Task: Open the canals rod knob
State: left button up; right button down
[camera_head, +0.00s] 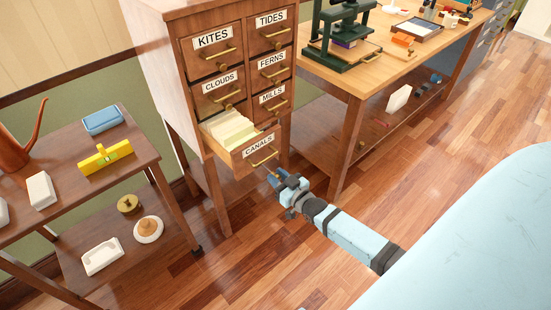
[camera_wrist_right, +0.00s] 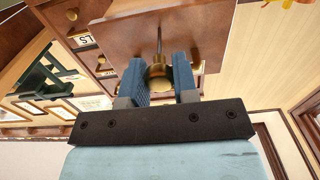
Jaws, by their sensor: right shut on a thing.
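The drawer labelled CANALS (camera_head: 241,155) in the card cabinet stands pulled out, with cream cards (camera_head: 229,128) inside and a brass pull on its front. My right gripper (camera_head: 274,179) is low in front of this drawer. In the right wrist view my right gripper's blue fingers (camera_wrist_right: 160,85) are closed around the brass rod knob (camera_wrist_right: 158,77). A thin dark rod (camera_wrist_right: 158,40) runs from the knob toward the wooden panel. In the head view the knob is hidden by the fingers. My left gripper is in neither view.
The cabinet (camera_head: 166,62) has other labelled drawers, shut. A workbench (camera_head: 350,80) with a green press (camera_head: 345,35) stands to the right. A low trolley (camera_head: 60,178) with a yellow level (camera_head: 106,157) stands at the left. The floor in front is clear.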

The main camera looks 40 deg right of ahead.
jog(key=c, duration=0.9)
grip_release()
pick_arm(q)
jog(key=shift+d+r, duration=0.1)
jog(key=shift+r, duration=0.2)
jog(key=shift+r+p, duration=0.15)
jog(key=shift+p, duration=0.65)
pick_arm(e)
jog(key=s+d, duration=0.1)
jog(key=s, duration=1.2)
jog(key=shift+s, duration=0.4)
